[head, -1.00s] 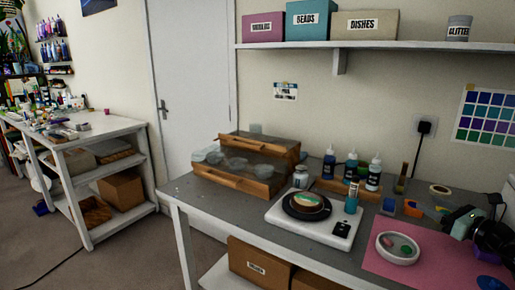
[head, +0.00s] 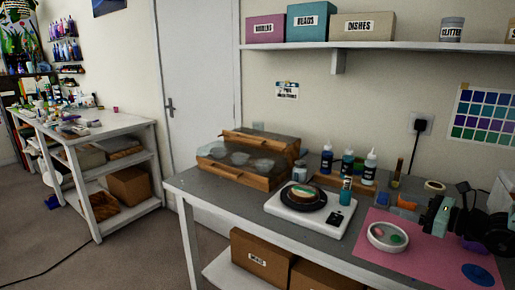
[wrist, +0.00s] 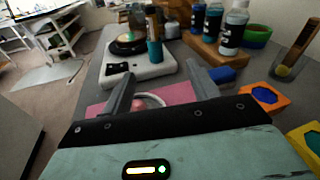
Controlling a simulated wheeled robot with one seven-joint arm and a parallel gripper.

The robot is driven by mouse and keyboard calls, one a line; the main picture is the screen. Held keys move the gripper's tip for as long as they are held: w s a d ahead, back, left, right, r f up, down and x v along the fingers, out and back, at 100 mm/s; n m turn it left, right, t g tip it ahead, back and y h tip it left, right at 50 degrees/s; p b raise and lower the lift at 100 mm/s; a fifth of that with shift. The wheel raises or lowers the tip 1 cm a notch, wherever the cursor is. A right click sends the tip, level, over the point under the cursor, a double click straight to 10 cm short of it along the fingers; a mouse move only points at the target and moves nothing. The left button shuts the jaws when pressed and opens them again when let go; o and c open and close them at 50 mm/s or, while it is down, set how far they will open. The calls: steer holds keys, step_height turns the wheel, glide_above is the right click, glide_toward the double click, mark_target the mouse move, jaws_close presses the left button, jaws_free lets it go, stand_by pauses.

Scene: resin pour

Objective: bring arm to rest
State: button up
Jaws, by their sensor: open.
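My gripper (head: 427,217) is at the right of the head view, above the workbench and the pink mat (head: 400,264). In the wrist view its two grey fingers (wrist: 163,88) stand wide apart with nothing held between them. A white round dish (head: 374,241) with pink and green contents lies on the mat, to the lower left of the gripper. In the wrist view part of its rim (wrist: 151,101) shows beyond and below the fingers. The rest of the dish is hidden there.
A white scale (head: 335,222) bearing a round dark plate stands left of the mat. Several dropper bottles (head: 347,164) stand behind it. A wooden-framed clear case (head: 242,180) sits at the bench's left. A shelf (head: 400,45) with boxes runs above.

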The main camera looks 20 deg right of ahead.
steer(key=s+a+n+g+y, duration=0.2)
steer(key=a+n+g, duration=0.5)
steer(key=a, duration=0.6)
steer(key=s+a+n+g+y, duration=0.2)
steer(key=a+n+g, duration=0.5)
steer(key=a, duration=0.6)
steer(key=s+a+r+n+h, duration=0.1)
steer(key=s+a+n+h, duration=0.4)
steer(key=s+a+n, duration=0.2)
steer(key=s+a+r+n+g+h, duration=0.1)
steer(key=s+a+n+h, duration=0.4)
steer(key=s+n, duration=0.6)
steer(key=shift+s+a+r+n+h, duration=0.15)
steer(key=shift+a+r+n+h, duration=0.5)
steer(key=shift+n, duration=1.85)
steer(key=shift+a+y, duration=0.25)
steer(key=shift+a, duration=0.15)
